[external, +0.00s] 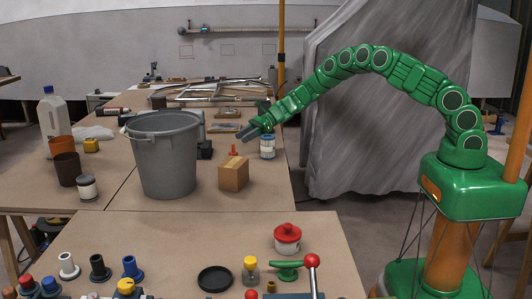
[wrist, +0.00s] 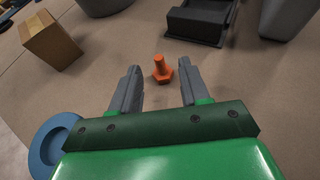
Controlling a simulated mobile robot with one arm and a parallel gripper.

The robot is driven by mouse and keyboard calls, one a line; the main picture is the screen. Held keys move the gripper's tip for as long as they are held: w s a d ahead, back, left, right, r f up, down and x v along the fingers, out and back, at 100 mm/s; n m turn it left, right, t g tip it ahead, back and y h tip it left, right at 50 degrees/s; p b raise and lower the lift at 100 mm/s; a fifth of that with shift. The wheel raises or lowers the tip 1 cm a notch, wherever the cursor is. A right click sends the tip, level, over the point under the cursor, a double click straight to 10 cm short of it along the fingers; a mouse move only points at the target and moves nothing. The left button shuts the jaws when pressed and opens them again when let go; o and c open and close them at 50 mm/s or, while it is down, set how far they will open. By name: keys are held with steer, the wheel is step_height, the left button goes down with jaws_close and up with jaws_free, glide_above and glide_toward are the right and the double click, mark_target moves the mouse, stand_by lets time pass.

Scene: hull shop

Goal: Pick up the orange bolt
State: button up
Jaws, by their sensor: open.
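The orange bolt (wrist: 161,70) stands upright on its hex head on the brown table, in the wrist view just beyond and between my fingertips. In the external view the bolt (external: 234,150) is small, behind the cardboard box and right of the grey bucket. My gripper (wrist: 160,78) is open and empty, with its two grey fingers apart on either side of the line to the bolt. In the external view my gripper (external: 248,133) reaches down from the right, above the table near the bolt. I see no contact between fingers and bolt.
A cardboard box (external: 233,174) and a large grey bucket (external: 166,160) stand in front and to the left. A black tray-like part (wrist: 199,22) lies beyond the bolt. Bare table surrounds the bolt.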

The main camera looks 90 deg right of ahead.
mark_target(233, 146)
steer(key=shift+w+a+f, duration=0.25)
steer(key=shift+w+a, duration=0.1)
steer(key=shift+w, duration=0.2)
steer(key=shift+w+a+f, duration=0.85)
steer(key=shift+w+f, duration=0.25)
steer(key=shift+x, duration=0.85)
steer(key=shift+w, duration=0.1)
jaws_close()
